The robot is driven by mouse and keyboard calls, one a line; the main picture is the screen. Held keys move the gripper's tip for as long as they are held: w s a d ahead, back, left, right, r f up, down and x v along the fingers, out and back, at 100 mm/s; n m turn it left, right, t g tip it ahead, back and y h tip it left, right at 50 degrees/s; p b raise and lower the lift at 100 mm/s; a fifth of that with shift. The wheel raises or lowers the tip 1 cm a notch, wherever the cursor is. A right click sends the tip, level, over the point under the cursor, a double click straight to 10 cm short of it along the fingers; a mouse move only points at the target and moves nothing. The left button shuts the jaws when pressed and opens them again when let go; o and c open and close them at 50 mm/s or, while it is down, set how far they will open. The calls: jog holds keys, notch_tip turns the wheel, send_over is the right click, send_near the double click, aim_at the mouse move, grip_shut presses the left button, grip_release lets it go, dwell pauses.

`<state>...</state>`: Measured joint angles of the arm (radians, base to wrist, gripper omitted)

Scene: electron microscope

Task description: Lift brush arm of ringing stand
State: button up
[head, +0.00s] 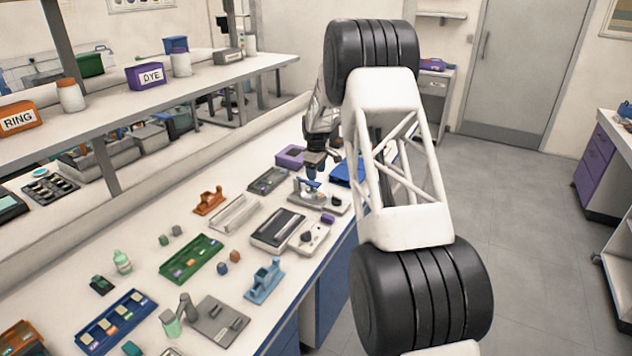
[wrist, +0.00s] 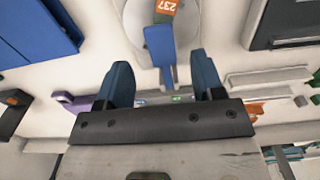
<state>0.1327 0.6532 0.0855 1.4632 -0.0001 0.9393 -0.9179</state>
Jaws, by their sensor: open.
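The ringing stand (head: 330,203) is a pale grey device on the bench with a blue arm (head: 308,185) on top, which I take for the brush arm. In the wrist view the blue arm (wrist: 160,45) lies over the stand's round disc (wrist: 190,20), beside an orange label reading 237. My gripper (head: 315,172) is over the stand, pointing down. In the wrist view my gripper (wrist: 162,82) is open and empty, its two blue fingers apart with the arm's narrow end between them in the picture. I cannot tell whether they touch it.
A purple box (head: 289,157) and a dark tray (head: 268,180) lie left of the stand. A blue item (head: 347,171) lies to its right, also in the wrist view (wrist: 35,30). A grey device (head: 277,228) stands nearer the front. The shelf (head: 215,75) runs above at left.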

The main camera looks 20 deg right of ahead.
aim_at(316, 183)
jog(key=shift+f, duration=2.15)
grip_shut()
